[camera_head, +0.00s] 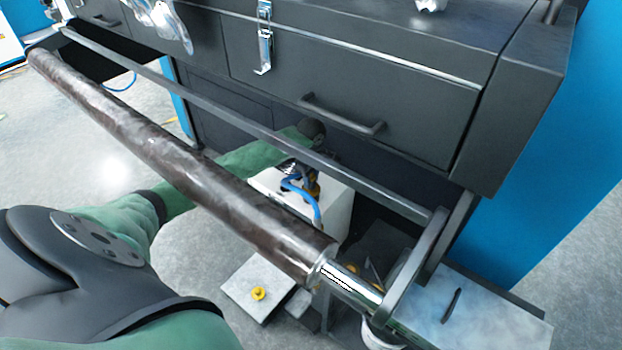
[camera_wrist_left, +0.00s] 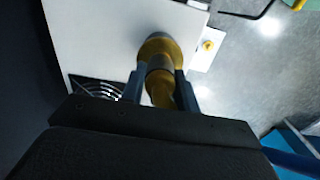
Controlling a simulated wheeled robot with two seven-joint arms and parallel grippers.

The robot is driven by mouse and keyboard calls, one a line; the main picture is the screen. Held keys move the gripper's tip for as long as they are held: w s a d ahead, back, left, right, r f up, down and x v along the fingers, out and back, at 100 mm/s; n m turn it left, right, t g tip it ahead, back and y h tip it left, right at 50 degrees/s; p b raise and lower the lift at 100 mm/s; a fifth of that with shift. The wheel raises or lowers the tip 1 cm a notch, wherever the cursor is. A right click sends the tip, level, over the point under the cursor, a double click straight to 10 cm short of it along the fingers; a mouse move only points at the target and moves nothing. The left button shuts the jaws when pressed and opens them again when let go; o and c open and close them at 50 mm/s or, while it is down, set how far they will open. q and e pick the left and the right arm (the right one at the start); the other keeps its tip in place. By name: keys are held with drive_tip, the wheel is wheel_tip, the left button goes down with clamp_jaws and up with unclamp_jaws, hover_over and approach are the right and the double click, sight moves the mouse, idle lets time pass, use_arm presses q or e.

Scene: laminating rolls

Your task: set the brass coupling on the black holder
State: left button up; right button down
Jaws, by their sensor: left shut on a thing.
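The brass coupling (camera_wrist_left: 159,47) sits between the two fingers of my left gripper (camera_wrist_left: 161,82) in the left wrist view. The fingers are shut on it, over a white surface. I cannot tell whether the coupling touches the surface below. I cannot clearly pick out the black holder. My right gripper is not in view.
A long dark roll (camera_head: 180,160) on a metal shaft crosses the head view in front of my left forearm. A dark cabinet with a drawer handle (camera_head: 342,115) stands behind. A low grey plate (camera_head: 238,283) bears a yellow knob (camera_head: 258,294). Open floor lies at left.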

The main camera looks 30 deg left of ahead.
use_arm(q)
drive_tip(key=shift+b, duration=0.3)
idle(0.5)
drive_tip(key=shift+f+b, duration=0.45)
drive_tip(key=shift+f, duration=0.1)
idle(0.6)
drive_tip(key=o, duration=0.9)
drive_tip(key=shift+c, duration=0.2)
